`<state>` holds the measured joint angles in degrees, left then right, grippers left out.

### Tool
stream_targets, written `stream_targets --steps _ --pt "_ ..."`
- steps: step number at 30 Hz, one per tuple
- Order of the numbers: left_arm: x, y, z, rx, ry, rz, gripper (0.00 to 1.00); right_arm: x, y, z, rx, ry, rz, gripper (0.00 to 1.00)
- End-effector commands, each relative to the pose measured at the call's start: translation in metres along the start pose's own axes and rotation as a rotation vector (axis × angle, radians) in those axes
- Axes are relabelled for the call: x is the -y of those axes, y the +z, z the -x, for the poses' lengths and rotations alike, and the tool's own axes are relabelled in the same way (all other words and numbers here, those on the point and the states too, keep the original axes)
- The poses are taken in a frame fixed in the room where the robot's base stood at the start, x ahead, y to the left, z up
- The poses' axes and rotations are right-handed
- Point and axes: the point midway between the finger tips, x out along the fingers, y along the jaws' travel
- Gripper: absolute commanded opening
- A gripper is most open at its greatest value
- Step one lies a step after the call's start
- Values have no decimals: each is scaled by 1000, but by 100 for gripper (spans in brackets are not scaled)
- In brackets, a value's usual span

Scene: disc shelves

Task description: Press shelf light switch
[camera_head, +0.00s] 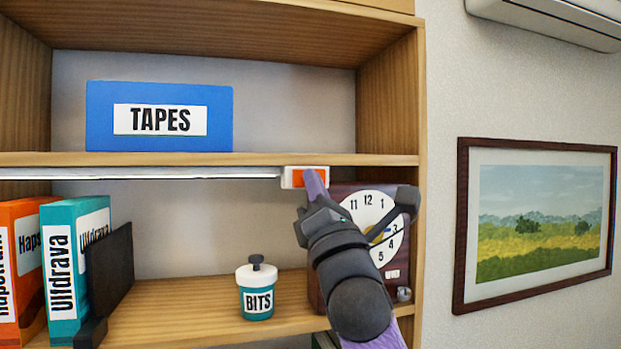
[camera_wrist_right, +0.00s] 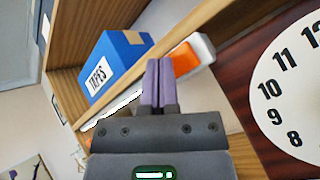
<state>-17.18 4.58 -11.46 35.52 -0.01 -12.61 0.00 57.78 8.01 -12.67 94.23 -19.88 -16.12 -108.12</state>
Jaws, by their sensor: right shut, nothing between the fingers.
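The shelf light is a thin bright white strip (camera_head: 140,173) under the upper shelf board. At its right end sits a white switch housing (camera_head: 322,171) with an orange rocker (camera_head: 297,178). My right gripper (camera_head: 314,178) is shut and empty, its purple fingertips at the switch and overlapping it in the head view. In the right wrist view the shut fingers (camera_wrist_right: 158,66) are beside the orange rocker (camera_wrist_right: 185,58); the white housing (camera_wrist_right: 204,46) shows behind. I cannot tell whether they touch. My left gripper is not in view.
A brown clock (camera_head: 366,208) stands close behind my right gripper. A blue TAPES box (camera_head: 215,120) is on the upper shelf. A teal BITS jar (camera_head: 257,281), binders (camera_head: 63,240) and a black bookend (camera_head: 112,270) stand below. The shelf's right side panel (camera_head: 421,130) is near.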

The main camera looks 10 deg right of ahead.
Motion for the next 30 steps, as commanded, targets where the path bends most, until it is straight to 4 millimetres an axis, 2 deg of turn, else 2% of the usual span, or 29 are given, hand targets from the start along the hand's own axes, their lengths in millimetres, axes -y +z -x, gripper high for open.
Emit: stream_targets --steps 7,21,30 --pt "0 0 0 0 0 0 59 -2 2 3 0 0 1 0" --pt "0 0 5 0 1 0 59 -30 30 42 -1 1 1 0" --pt "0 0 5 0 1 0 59 -30 30 42 -1 0 0 0"
